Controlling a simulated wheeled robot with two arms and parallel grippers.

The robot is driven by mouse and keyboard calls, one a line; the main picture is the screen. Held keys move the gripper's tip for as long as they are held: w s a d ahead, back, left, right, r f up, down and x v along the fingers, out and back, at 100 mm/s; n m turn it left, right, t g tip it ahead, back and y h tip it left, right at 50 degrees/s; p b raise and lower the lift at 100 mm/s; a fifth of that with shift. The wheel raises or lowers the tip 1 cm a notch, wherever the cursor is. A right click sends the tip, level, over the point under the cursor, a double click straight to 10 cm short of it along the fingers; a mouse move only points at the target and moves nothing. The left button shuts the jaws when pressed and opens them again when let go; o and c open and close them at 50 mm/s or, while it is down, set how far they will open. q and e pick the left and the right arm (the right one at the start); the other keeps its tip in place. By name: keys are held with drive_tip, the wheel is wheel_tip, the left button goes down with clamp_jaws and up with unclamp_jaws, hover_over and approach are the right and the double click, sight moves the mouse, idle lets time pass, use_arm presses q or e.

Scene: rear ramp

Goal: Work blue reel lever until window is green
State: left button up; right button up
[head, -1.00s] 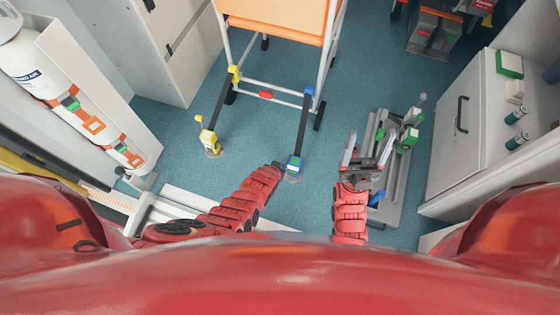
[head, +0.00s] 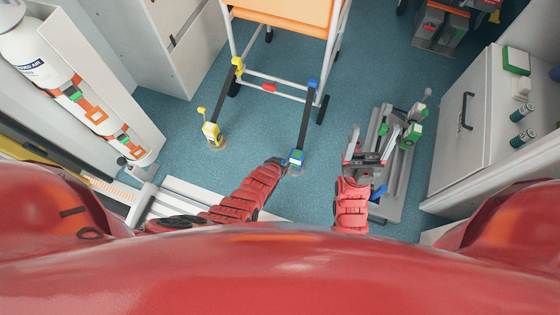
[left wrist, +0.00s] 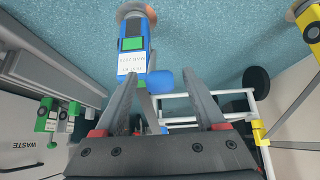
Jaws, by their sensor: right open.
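The blue reel (head: 295,158) stands on the floor, with a dark strap (head: 305,120) running up to a blue fitting on the chair frame. In the left wrist view the blue reel (left wrist: 131,55) shows a green rectangular window (left wrist: 132,43) and a white label. Its rounded blue lever end (left wrist: 160,82) shows between my left fingers, with no clear contact. My left gripper (left wrist: 163,100) has its fingers spread wide. In the head view my left gripper (head: 281,162) is right beside the reel, its fingers hardly visible. My right gripper (head: 368,148) is open.
A grey rail unit (head: 388,190) with green reels (head: 412,133) lies by my right gripper. A yellow reel (head: 211,132) stands left of the blue one. The orange wheeled chair (head: 290,12) is ahead. A white cabinet (head: 475,120) bounds the right side.

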use_arm(q)
drive_tip(key=shift+r, duration=0.1)
drive_tip(key=p+v, duration=0.7)
drive_tip(key=v, duration=1)
drive_tip(key=shift+s+p, duration=0.15)
drive_tip(key=shift+p, duration=0.15)
drive_tip(key=shift+a+r, duration=0.1)
drive_tip(key=shift+a, duration=0.05)
